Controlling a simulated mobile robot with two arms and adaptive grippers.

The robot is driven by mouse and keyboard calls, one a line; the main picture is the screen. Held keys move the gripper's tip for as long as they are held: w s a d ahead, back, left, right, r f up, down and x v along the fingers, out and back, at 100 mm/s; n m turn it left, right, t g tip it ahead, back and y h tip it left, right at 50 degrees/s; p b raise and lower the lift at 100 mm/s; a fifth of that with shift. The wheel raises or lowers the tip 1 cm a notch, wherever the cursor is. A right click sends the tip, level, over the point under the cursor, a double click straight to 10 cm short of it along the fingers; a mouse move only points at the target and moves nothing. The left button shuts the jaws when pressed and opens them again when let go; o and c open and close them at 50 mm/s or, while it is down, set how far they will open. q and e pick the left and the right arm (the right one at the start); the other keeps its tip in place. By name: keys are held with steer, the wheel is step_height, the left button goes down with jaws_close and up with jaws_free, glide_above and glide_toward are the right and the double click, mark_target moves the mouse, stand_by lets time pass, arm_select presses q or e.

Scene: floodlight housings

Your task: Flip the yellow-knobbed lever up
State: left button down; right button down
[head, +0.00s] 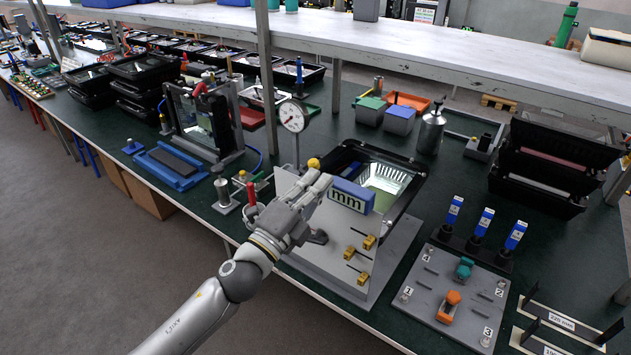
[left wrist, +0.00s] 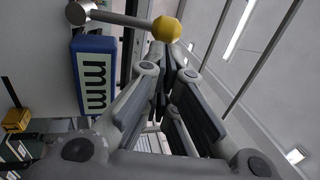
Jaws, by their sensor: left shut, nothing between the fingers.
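The yellow knob (head: 313,163) shows just beyond the fingertips of my left gripper (head: 320,180) in the head view. In the left wrist view the yellow knob (left wrist: 166,30) sits at the end of a grey rod that runs left to a metal pivot (left wrist: 80,11). My left gripper (left wrist: 170,62) is shut and empty, its fingertips close to the knob; I cannot tell whether they touch. The blue "mm" block (head: 353,195) is on the grey panel beside the fingers. In the head view my gripper hides most of the lever rod. My right gripper is not in view.
A dial gauge (head: 293,117) stands behind the gripper. A red-handled clamp (head: 251,195) is at its left. Yellow blocks (head: 363,278) sit on the panel to the right. An open black housing (head: 405,165) lies behind the panel. The floor side is open.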

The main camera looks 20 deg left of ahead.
arm_select(q)
steer(key=shift+r, duration=0.1)
steer(key=w+r+p, duration=0.1)
steer(key=w+d, duration=0.1)
steer(key=shift+w+r+p, duration=0.4)
steer(key=shift+s, duration=0.1)
